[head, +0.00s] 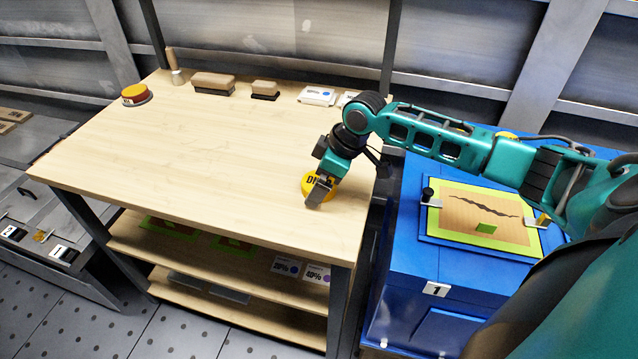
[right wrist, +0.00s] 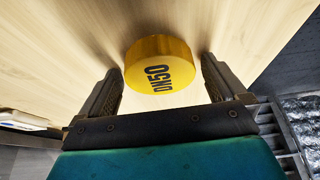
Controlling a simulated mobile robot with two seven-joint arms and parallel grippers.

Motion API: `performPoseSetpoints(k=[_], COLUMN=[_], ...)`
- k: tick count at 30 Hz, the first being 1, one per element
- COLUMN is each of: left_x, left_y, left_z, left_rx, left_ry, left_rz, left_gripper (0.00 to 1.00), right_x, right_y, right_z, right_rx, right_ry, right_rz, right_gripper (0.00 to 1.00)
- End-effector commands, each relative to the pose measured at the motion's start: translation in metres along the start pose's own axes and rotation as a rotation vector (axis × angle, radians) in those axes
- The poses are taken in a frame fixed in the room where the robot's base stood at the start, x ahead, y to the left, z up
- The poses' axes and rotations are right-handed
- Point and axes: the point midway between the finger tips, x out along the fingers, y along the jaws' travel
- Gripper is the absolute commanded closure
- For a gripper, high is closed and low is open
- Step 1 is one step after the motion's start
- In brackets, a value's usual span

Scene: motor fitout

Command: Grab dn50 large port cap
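The DN50 port cap is a yellow disc with black "DN50" lettering. It sits on the wooden table near its front right corner, partly hidden by my gripper in the head view (head: 309,181). In the right wrist view the cap (right wrist: 160,62) lies just ahead of and between the two fingers. My right gripper (right wrist: 163,80) is open, with a finger on each side and visible gaps to the cap. In the head view my right gripper (head: 318,195) reaches down over the cap from the right. My left gripper is not in view.
A wooden table (head: 200,140) has a wide clear middle. A yellow-orange round cap (head: 134,92), brushes (head: 213,83) and white boxes (head: 318,95) stand along its back. A blue cabinet (head: 410,260) with a cracked panel (head: 470,217) is at right.

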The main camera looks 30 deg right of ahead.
Motion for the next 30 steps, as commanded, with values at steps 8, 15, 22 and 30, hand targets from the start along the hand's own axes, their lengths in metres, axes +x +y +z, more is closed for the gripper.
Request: performPoseSetpoints(k=[8,15,22,30], left_x=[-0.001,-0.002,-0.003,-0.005], left_y=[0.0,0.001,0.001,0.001], left_z=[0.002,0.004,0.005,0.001], left_rx=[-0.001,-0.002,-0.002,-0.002], left_ry=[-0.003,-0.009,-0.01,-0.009], left_rz=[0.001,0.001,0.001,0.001], left_gripper=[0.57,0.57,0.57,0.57], right_x=[0.0,-0.001,-0.001,-0.023], right_y=[0.0,0.0,0.0,0.001], right_z=[0.0,0.0,0.0,-0.01], right_rx=[0.0,0.0,0.0,-0.002], right_ry=[0.0,0.0,0.0,0.003], right_rz=[0.0,0.0,0.0,0.002], right_gripper=[0.29,0.5,0.5,0.5])
